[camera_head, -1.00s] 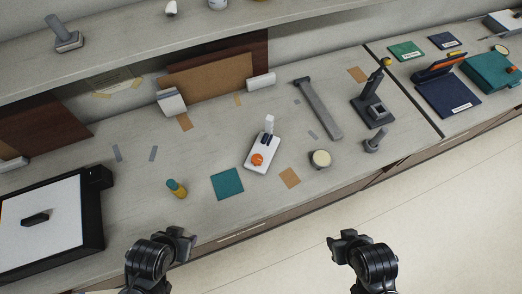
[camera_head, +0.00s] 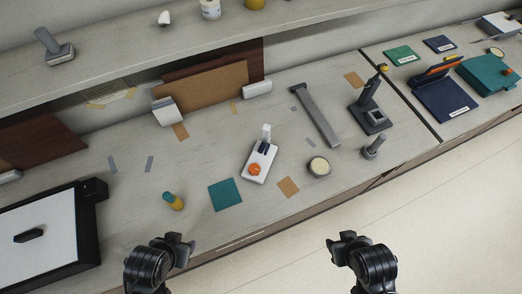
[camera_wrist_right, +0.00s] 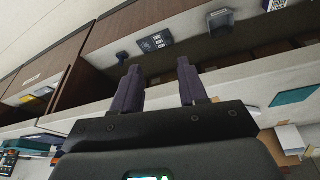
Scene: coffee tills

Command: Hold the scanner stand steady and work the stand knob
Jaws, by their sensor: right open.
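A small white stand (camera_head: 250,177) with an orange knob (camera_head: 254,169) on its near end and a short white upright (camera_head: 266,132) with dark parts at its far end sits mid-counter. It looks like the scanner stand. A dark grey stand (camera_head: 377,121) with a tilted post and yellow tip stands farther right. My left gripper (camera_head: 186,246) is in front of the counter edge, below and left of the white stand; its jaw gap is unclear. My right gripper (camera_head: 338,243) is off the counter's front, below and right of it. In the right wrist view its two fingers (camera_wrist_right: 159,78) are apart and empty.
A teal square (camera_head: 225,194), a tan square (camera_head: 288,187), a round cream-topped pot (camera_head: 319,167) and a yellow-topped bottle (camera_head: 174,202) lie around the white stand. A long grey bar (camera_head: 317,115) lies behind. A black-framed tray (camera_head: 93,240) fills the left. A shelf (camera_head: 120,60) overhangs the back.

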